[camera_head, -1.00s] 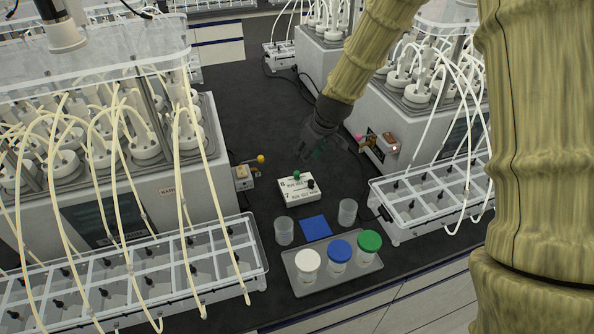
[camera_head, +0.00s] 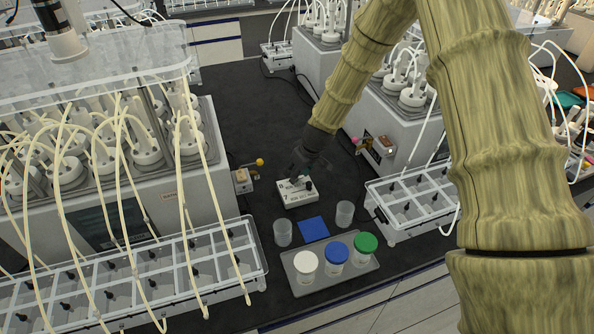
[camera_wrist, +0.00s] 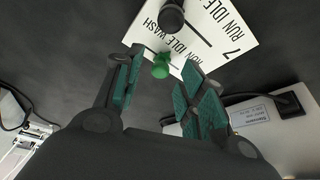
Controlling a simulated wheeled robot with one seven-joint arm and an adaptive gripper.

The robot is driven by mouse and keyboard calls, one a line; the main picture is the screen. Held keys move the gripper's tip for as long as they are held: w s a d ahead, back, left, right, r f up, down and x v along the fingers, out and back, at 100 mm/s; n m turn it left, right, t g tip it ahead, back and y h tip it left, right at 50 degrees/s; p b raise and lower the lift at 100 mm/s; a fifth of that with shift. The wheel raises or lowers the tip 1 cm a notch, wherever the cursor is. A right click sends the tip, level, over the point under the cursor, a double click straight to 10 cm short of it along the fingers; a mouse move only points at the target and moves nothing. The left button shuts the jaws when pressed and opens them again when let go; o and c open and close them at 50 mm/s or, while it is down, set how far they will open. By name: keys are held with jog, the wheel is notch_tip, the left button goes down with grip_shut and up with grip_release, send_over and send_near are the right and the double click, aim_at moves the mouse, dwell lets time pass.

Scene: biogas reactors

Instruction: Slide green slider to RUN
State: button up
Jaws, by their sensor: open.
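The white slider box (camera_head: 298,196) lies on the dark bench in the middle of the head view. In the wrist view the white box (camera_wrist: 215,30) shows printed labels with RUN, IDLE and WASH. The green slider knob (camera_wrist: 161,66) stands near the box's edge, and a black knob (camera_wrist: 171,15) is beyond it. My gripper (camera_head: 297,172) is over the back of the box in the head view and hides the green knob there. In the wrist view my gripper (camera_wrist: 160,82) is open, with the green knob between and just beyond the teal fingertips. I cannot tell whether either finger touches it.
In front of the box are two clear cups (camera_head: 283,233), a blue square (camera_head: 313,229) and a tray (camera_head: 310,288) with white, blue and green lidded jars. Reactor units with tubing stand left and right. A yellow-knobbed valve (camera_head: 259,162) is close on the left.

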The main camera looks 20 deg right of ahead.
jog(key=shift+w+f, duration=0.15)
jog(key=shift+f, duration=0.2)
grip_shut()
